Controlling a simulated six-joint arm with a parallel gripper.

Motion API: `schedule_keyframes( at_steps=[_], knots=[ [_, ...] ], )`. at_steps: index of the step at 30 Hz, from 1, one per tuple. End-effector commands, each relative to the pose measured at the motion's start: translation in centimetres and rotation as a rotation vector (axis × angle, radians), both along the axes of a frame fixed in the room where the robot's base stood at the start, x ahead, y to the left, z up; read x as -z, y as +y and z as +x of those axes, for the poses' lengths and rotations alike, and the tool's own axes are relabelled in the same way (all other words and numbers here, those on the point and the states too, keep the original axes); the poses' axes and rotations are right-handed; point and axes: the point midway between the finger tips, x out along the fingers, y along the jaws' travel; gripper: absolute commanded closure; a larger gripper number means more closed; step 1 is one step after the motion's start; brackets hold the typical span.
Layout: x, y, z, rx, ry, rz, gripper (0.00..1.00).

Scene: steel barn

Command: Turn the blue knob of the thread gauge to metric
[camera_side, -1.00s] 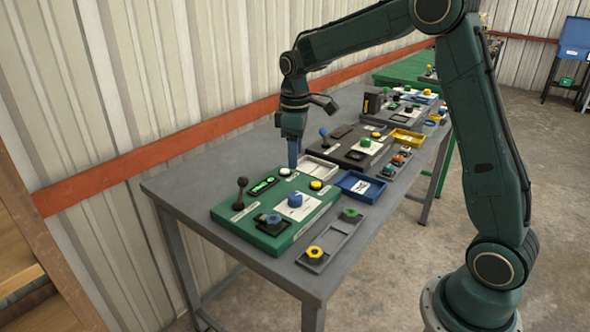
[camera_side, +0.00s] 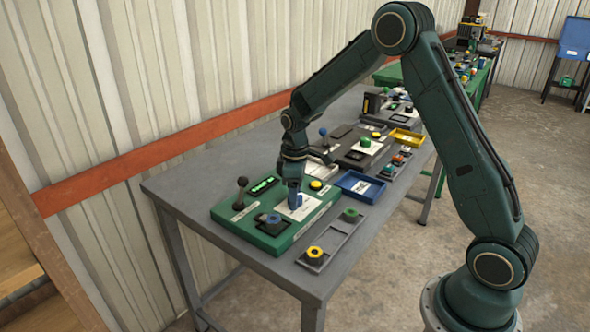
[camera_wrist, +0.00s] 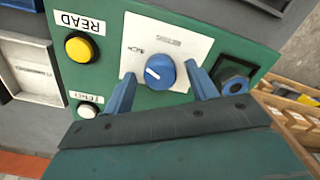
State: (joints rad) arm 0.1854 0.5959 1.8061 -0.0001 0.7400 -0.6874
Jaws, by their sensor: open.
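The thread gauge is a green panel (camera_side: 262,232) on the grey table. Its blue knob (camera_wrist: 160,72) has a white pointer line and sits on a white label plate (camera_wrist: 180,42). The pointer aims toward the upper left in the wrist view; the label's small print is too blurred to read. My gripper (camera_wrist: 162,90) is open, with one blue finger on each side of the knob. I cannot tell whether the fingers touch it. In the side view my gripper (camera_side: 294,200) is down over the panel and mostly hides the knob.
A yellow button (camera_wrist: 79,48) labelled READ and a white button (camera_wrist: 88,111) lie left of the knob. A blue nut-shaped piece (camera_wrist: 235,85) is in a dark square at right. A black lever (camera_side: 240,192) stands on the panel. A blue tray (camera_side: 360,186) is beside it.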

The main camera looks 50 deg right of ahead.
Motion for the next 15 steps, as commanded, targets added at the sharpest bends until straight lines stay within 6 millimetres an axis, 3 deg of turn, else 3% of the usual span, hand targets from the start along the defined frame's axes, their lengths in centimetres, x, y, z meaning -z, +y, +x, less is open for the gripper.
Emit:
schedule_keyframes(
  at_steps=[10, 15],
  knots=[
    [0.24, 0.0, 0.0, 0.0, 0.0, 0.0, 0.44],
    [0.22, 0.0, 0.0, 0.0, 0.0, 0.0, 0.78]
  ],
)
